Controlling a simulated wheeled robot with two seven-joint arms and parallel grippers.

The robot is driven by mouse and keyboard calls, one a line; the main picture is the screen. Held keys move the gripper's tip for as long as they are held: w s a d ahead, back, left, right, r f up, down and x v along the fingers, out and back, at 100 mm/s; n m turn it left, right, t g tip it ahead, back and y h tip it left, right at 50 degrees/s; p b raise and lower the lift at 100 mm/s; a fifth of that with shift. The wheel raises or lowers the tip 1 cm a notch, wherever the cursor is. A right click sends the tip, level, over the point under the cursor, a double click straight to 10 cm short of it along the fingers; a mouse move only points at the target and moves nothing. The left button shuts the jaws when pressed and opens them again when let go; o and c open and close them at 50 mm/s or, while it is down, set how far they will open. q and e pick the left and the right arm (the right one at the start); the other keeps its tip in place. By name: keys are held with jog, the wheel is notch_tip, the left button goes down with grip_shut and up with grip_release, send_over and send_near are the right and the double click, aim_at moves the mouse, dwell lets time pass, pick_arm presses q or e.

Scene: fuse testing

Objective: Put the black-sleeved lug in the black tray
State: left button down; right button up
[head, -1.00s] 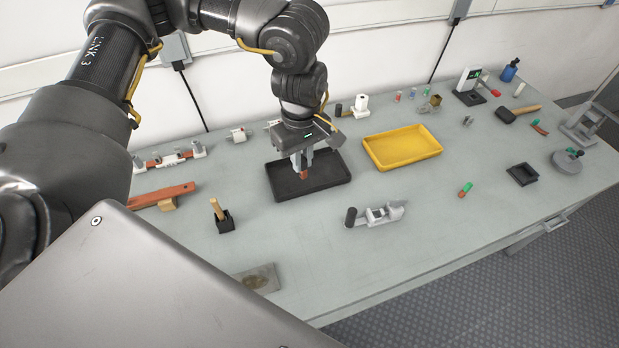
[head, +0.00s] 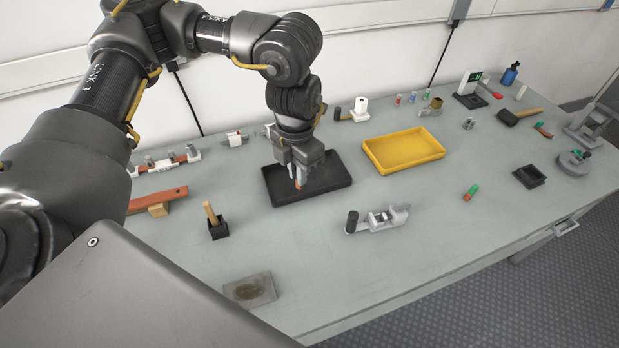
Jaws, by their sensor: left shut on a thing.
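The black tray (head: 335,182) lies flat on the grey bench, left of the yellow tray. My left gripper (head: 298,180) points down over the middle of the black tray. It is shut on a small lug (head: 299,184), whose copper-coloured end shows between and below the fingertips. The fingers hide the rest of the lug, so I cannot see its sleeve colour. I cannot tell whether the lug touches the tray floor. My right gripper is not in view.
A yellow tray (head: 405,150) lies right of the black tray. A grey fixture with a black knob (head: 380,219) stands in front. A green-sleeved lug (head: 471,192) lies farther right. A small black holder (head: 217,222) stands at the left. The front middle of the bench is clear.

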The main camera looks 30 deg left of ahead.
pick_arm(q)
jog(key=w+a+f, duration=0.1)
jog(key=w+f, duration=0.2)
jog(key=w, duration=0.1)
jog(key=w+a+f+p, duration=0.1)
jog(key=w+a+f, duration=0.1)
jog(key=w+f, duration=0.1)
jog(key=w+a+f, duration=0.2)
jog(key=w+f, duration=0.1)
jog(key=w, duration=0.2)
jog(key=shift+w+a+f, duration=0.1)
jog(key=shift+a+f, duration=0.1)
jog(key=shift+w+a+f, duration=0.1)
jog(key=shift+f, duration=0.25)
notch_tip(320, 180, down, 2)
jog(key=shift+f+p, duration=0.1)
jog(key=shift+p, duration=0.25)
jog(key=shift+f, duration=0.35)
